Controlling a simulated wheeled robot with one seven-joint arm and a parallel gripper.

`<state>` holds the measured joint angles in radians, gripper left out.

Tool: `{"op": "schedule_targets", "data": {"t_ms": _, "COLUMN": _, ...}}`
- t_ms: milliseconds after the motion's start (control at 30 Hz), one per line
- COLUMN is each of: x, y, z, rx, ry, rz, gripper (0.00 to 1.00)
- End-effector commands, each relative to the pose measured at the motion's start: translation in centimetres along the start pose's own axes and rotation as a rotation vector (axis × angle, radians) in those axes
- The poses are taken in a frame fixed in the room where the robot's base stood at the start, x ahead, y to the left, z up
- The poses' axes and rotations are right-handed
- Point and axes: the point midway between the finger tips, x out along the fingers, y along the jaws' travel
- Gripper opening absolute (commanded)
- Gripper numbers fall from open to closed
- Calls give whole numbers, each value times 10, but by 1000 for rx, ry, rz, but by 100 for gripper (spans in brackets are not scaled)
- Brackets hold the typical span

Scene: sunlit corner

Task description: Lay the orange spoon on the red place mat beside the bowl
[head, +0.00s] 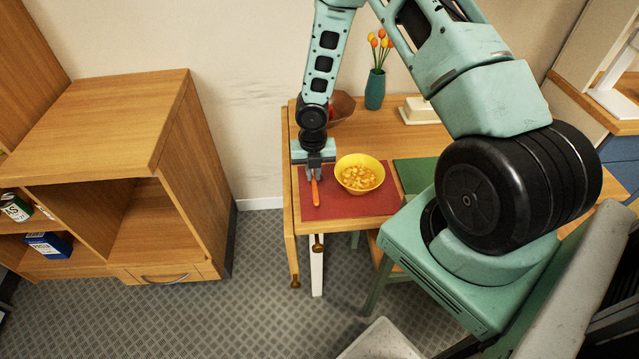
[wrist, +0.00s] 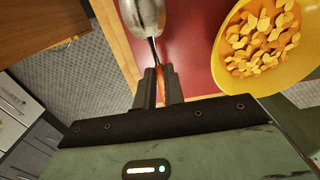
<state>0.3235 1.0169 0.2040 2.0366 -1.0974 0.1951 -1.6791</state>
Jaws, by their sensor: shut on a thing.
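The orange spoon (head: 315,193) is held in my gripper (head: 314,174), over the left part of the red place mat (head: 345,208). In the wrist view its orange handle (wrist: 162,76) is between the two fingers, and its silver end (wrist: 145,14) sticks out past the tips. I cannot tell whether the spoon touches the mat. The yellow bowl (head: 347,180), with orange-yellow pieces of food in it, stands on the mat just right of my gripper. It also shows in the wrist view (wrist: 232,78). The silver end is hidden in the head view.
A green mat (head: 412,174) lies to the right on the wooden table (head: 352,137). At the back are a brown bowl (head: 342,106), a teal vase (head: 375,90) of tulips and a cream dish (head: 420,110). An open wooden cabinet (head: 190,160) stands left across a floor gap.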

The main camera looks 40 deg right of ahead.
Motion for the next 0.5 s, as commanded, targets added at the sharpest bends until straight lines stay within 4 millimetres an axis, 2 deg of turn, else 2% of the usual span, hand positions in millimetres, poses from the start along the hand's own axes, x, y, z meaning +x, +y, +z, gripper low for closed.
{"op": "schedule_targets", "data": {"t_ms": 167, "x": 14, "y": 0, "z": 0, "rx": 2, "ry": 0, "rz": 0, "gripper": 0}}
{"op": "schedule_targets", "data": {"t_ms": 400, "x": 44, "y": 0, "z": 0, "rx": 2, "ry": 0, "rz": -1, "gripper": 0}}
{"op": "schedule_targets", "data": {"t_ms": 500, "x": 46, "y": 0, "z": 0, "rx": 3, "ry": -1, "rz": 1, "gripper": 0}}
